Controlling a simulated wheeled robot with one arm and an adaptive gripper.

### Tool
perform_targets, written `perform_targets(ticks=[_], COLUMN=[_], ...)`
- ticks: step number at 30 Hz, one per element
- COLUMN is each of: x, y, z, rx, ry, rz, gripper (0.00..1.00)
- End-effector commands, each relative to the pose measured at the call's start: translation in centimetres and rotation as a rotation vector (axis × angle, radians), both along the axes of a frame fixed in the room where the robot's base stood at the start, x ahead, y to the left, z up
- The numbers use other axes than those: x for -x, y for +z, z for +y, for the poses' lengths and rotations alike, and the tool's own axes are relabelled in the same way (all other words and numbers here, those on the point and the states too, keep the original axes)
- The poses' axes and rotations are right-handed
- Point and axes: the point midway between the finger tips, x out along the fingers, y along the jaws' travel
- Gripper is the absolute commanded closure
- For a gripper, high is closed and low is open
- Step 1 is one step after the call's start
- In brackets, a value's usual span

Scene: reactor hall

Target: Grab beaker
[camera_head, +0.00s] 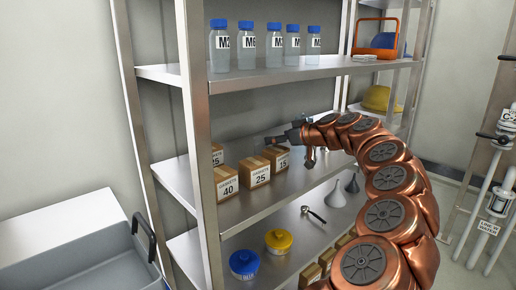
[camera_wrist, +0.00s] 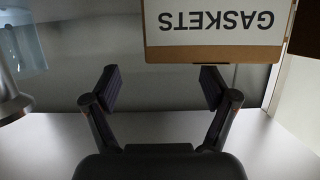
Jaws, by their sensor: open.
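No beaker can be made out for sure in the head view. In the wrist view, a see-through glass vessel (camera_wrist: 24,42) shows in part at the upper left, cut by the frame edge; it may be the beaker. My gripper (camera_head: 284,138) is over the middle shelf (camera_head: 286,186), by the gasket boxes (camera_head: 258,170). In the wrist view my gripper (camera_wrist: 158,88) has its two fingers wide apart with nothing between them. The glass vessel is to the left of the fingers and apart from them.
A gasket box (camera_wrist: 214,28) is just beyond the fingers in the wrist view, its label upside down. A metal cone-shaped thing (camera_wrist: 10,98) is at the left edge. Blue-capped bottles (camera_head: 246,45) fill the top shelf. Jars and funnels (camera_head: 335,196) stand on the lower shelf.

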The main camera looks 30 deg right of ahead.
Motion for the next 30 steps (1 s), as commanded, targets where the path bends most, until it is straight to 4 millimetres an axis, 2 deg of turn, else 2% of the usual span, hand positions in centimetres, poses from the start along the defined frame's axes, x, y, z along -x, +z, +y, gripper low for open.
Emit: perform_targets(ticks=[21,30], x=[-6.2,-6.7], y=[-2.2,-2.3], z=[1.2,1.4], rx=[0.0,0.0], ry=[0.004,0.005], rz=[0.004,0.002], gripper=[0.15,0.15])
